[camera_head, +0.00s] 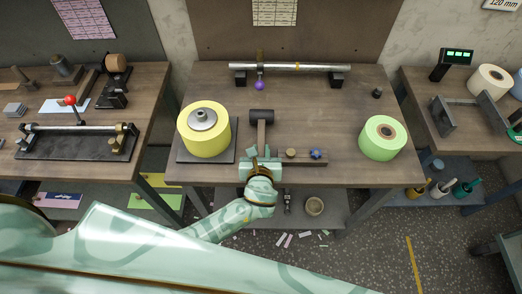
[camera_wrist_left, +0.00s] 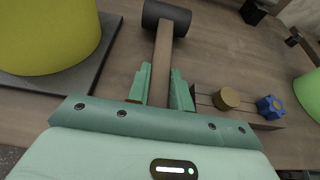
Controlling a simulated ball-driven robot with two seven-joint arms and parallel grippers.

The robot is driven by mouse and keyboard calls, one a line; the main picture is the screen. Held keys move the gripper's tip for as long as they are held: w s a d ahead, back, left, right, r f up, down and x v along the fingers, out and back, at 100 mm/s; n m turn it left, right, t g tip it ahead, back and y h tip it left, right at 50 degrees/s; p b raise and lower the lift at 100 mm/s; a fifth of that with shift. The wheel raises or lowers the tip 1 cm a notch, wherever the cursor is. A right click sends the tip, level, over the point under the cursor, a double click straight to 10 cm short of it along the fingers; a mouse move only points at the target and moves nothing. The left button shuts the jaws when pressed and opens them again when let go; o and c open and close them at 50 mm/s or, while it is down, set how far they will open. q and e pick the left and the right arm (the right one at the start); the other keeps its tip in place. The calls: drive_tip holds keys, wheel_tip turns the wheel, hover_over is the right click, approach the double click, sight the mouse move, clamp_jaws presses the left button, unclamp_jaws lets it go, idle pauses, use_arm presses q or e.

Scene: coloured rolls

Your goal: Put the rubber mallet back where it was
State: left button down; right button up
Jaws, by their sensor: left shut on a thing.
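The rubber mallet has a dark cylindrical head and a brown wooden handle. In the head view the mallet (camera_head: 262,118) is at the middle of the table, its head toward the back and its handle toward me. In the left wrist view the mallet (camera_wrist_left: 166,20) runs from top centre down between the fingers. My left gripper (camera_head: 262,158) is shut on the handle; its green fingers also show in the left wrist view (camera_wrist_left: 160,90). I cannot tell whether the mallet touches the table. The lower end of the handle is hidden by the gripper. My right gripper is not in view.
A yellow roll (camera_head: 205,133) stands on a dark plate left of the mallet. A green roll (camera_head: 382,138) stands at the right. A metal bar (camera_head: 290,67) spans the back.

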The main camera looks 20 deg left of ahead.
use_arm(q)
drive_tip(key=shift+f+b, duration=0.4)
drive_tip(key=shift+f, duration=0.15)
drive_tip(key=c, duration=0.9)
unclamp_jaws()
drive_tip(key=shift+s+r, duration=0.1)
drive_tip(key=shift+p+v, duration=0.7)
drive_tip(key=shift+v, duration=2.2)
